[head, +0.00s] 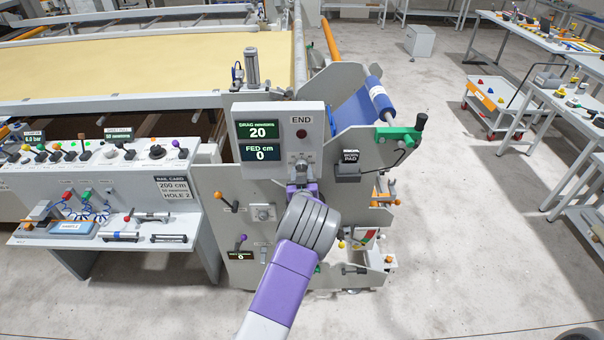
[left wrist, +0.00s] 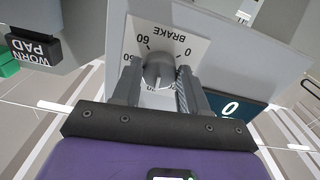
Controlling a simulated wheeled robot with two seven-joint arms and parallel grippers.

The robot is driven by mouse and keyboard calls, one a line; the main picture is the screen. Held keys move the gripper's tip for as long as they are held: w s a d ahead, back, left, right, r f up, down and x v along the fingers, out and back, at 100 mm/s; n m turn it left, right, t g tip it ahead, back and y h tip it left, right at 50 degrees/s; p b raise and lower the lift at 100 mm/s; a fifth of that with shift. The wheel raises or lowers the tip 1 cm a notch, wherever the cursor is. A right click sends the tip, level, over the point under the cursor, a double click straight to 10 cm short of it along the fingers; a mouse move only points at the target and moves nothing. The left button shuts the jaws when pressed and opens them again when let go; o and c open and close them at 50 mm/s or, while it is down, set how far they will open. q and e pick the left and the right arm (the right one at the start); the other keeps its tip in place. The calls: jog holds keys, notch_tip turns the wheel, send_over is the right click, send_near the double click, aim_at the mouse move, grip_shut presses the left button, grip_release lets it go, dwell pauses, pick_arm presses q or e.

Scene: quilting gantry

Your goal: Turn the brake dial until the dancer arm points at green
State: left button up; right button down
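The brake dial (left wrist: 158,72) is a grey knob on a white plate marked BRAKE with numbers around it. In the head view the dial (head: 300,160) sits on the panel under the word END. My left gripper (left wrist: 158,88) has one finger on each side of the dial, with almost no gap, and looks shut on it. In the head view my left gripper (head: 299,178) reaches up to the dial from below. A small red, yellow and green scale (head: 369,236) shows low on the machine's right side. I cannot make out the dancer arm's pointer on it.
Displays read DRAG 20 (head: 258,131) and FED 0 (head: 261,154). A worn pad block (head: 347,164) and a green-and-black crank (head: 404,133) stick out to the right of the panel. A control bench (head: 110,180) stands left.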

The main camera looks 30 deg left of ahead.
pick_arm(q)
jog(key=c, duration=0.4)
jog(key=shift+f+m+b, duration=0.1)
jog(key=shift+m+b, duration=1.1)
jog(key=shift+m, duration=0.3)
jog(key=shift+s+a+m+b, duration=0.1)
jog(key=shift+m+b, duration=0.8)
jog(key=shift+m, duration=1.1)
jog(key=o, duration=1.1)
jog(key=shift+s, duration=0.1)
jog(key=v, duration=0.7)
jog(key=shift+s, duration=0.15)
